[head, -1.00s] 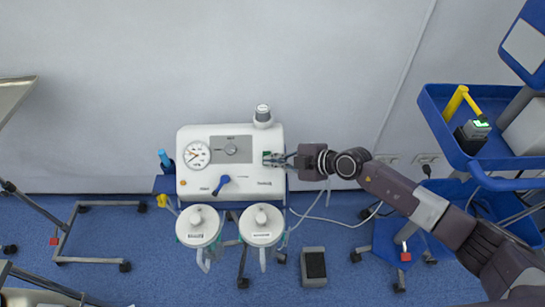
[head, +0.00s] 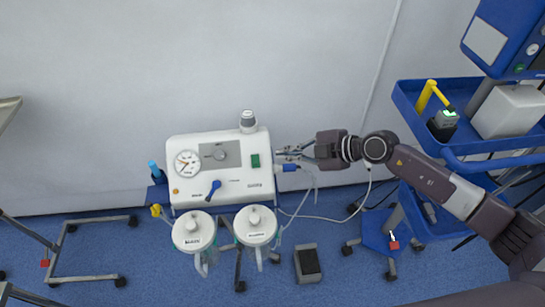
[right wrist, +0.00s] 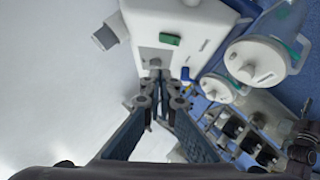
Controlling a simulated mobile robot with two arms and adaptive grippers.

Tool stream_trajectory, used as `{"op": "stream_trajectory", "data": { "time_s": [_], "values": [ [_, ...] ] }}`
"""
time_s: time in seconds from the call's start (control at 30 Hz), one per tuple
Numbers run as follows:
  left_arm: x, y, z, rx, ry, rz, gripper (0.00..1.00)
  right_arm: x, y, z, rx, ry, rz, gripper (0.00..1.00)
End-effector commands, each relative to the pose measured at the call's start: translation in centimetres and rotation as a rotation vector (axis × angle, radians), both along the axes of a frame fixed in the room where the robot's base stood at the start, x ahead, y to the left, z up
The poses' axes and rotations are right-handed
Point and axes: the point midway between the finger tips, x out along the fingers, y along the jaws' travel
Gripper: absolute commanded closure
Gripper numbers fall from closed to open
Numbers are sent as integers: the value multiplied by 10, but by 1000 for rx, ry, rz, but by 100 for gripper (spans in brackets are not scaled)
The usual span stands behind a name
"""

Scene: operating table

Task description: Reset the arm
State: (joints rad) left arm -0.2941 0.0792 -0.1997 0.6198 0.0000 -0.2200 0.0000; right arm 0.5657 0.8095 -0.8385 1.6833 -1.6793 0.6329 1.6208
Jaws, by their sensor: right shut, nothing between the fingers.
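My right gripper (head: 281,155) is shut and empty, just right of the white suction machine (head: 236,186) in the head view. Its fingertips point left at the machine's right side, and a small gap seems to separate them from the casing. In the right wrist view the closed fingers of this gripper (right wrist: 157,76) reach toward the machine (right wrist: 195,22). The green switch (head: 255,160) on the machine's front is uncovered, and it also shows in the right wrist view (right wrist: 170,39). My left gripper is not in view.
Two lidded canisters (head: 193,231) (head: 255,225) hang below the machine. A blue plug (head: 286,168) and cables hang close under my right gripper. A blue cart (head: 412,112) stands at the right, beyond my forearm. A foot pedal (head: 307,262) lies on the floor. The wall area above my gripper is clear.

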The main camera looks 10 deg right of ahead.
Motion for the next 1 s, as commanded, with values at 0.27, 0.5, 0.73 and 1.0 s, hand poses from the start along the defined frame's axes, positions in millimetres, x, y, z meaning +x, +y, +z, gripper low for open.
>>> {"op": "stream_trajectory", "data": {
  "time_s": [0.27, 0.5, 0.73, 1.0],
  "values": [
    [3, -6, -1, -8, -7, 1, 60, -4, -7, 7, 0, 1, 1, 100],
    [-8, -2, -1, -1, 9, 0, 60, -4, -7, 7, 0, 1, 1, 100],
    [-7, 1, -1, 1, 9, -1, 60, -4, -6, 5, 8, 3, -2, 100],
    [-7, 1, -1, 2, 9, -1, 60, 20, -6, -40, 256, 37, -170, 100]
  ]
}}
